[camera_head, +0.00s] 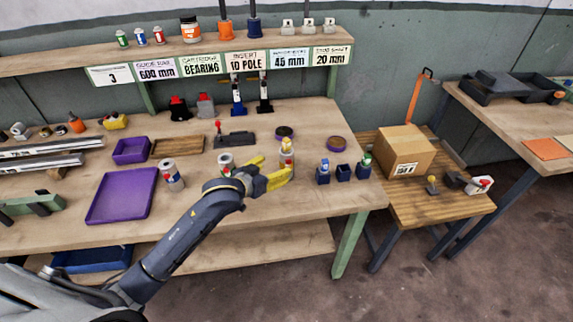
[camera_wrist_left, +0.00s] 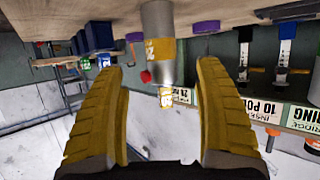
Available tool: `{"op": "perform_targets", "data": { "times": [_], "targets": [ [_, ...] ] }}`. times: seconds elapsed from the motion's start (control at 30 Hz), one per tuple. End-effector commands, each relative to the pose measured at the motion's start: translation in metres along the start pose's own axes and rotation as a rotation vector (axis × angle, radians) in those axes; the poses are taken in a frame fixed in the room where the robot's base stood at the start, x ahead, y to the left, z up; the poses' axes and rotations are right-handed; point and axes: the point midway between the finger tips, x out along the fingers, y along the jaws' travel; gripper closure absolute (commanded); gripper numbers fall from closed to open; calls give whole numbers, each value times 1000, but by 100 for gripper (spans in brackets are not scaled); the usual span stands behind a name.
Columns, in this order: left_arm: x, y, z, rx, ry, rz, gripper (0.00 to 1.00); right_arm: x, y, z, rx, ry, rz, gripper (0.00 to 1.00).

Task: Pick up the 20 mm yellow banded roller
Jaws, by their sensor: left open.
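A grey cylinder with a yellow band (camera_wrist_left: 159,48) marked with a digit stands on the table; the left wrist view shows it upside down. A small yellow-and-white piece (camera_wrist_left: 166,97) lines up with its top end; I take it for the yellow banded roller, but cannot tell whether it rests on the cylinder. In the head view the cylinder (camera_head: 287,159) stands at the mouth of my left gripper (camera_head: 272,170). The left gripper (camera_wrist_left: 160,105) is open, its yellow fingers apart with nothing clamped between them. My right gripper is out of view.
Small dark blue holders (camera_head: 344,172) stand right of the gripper. A can (camera_head: 226,160) is close on its left, and dark round pads (camera_head: 337,144) lie behind. A purple tray (camera_head: 121,196) lies farther left. Labelled shelf signs (camera_head: 245,63) line the back.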

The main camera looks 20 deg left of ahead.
Motion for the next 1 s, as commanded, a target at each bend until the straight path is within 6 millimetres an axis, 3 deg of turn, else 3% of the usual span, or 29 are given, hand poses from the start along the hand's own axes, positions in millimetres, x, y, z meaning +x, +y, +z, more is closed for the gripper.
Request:
{"op": "perform_targets", "data": {
  "times": [0.2, 0.47, 0.8, 1.0],
  "targets": [
    [28, 0, 0, 0, 0, 0, 30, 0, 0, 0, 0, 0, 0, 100],
    [39, 0, 0, 0, 0, 0, 30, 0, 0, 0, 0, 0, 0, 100],
    [77, -2, -2, -1, 1, 0, 30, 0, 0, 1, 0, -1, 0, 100],
    [88, -2, -2, 0, 0, 0, 30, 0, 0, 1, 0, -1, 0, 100]
  ]
}}
